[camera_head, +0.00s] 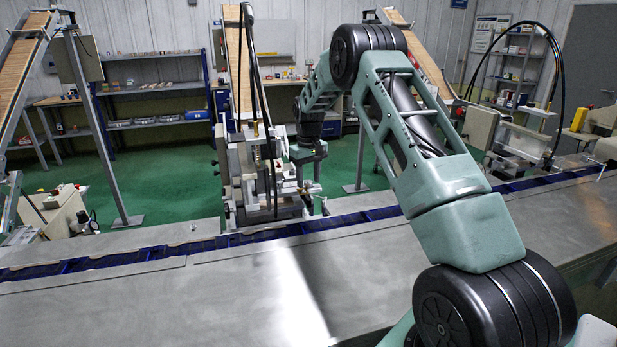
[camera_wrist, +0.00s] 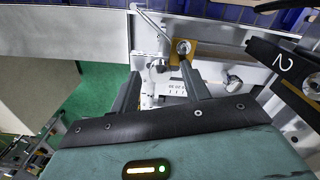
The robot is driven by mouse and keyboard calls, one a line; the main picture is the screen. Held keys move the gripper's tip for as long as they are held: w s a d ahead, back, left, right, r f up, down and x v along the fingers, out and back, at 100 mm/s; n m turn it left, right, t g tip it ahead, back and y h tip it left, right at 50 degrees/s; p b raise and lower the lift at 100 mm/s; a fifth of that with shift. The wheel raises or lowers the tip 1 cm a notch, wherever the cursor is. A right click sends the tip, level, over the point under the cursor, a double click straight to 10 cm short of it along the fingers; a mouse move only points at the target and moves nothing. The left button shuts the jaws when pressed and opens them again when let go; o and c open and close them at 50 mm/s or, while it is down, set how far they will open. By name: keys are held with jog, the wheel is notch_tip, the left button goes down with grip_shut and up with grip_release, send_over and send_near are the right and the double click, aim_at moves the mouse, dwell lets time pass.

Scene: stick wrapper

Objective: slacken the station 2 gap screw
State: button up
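The station 2 unit (camera_head: 243,165) stands behind the conveyor in the head view, and my arm reaches to its right side. In the wrist view a black plate with a white "2" (camera_wrist: 285,64) is at the right. My gripper (camera_wrist: 160,78) has its two dark fingers apart. A small metal knob (camera_wrist: 157,66) shows between and just beyond the fingertips; contact cannot be told. A white scale plate (camera_wrist: 177,88) lies beneath. A round metal fitting (camera_wrist: 183,47) sits on an orange-yellow block, and another metal knob (camera_wrist: 232,83) is to the right. No label marks which is the gap screw.
A bent metal rod (camera_wrist: 150,22) passes close above the fingers in the wrist view. A metal wall (camera_wrist: 62,32) is at the left. The conveyor with its blue track (camera_head: 130,258) crosses the head view; its grey top is clear. Other stations stand left and right.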

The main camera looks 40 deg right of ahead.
aim_at(308, 182)
notch_tip(308, 182, up, 17)
jog(key=b, duration=0.2)
jog(key=shift+r+b, duration=0.2)
jog(key=shift+b, duration=0.15)
dwell(0.5)
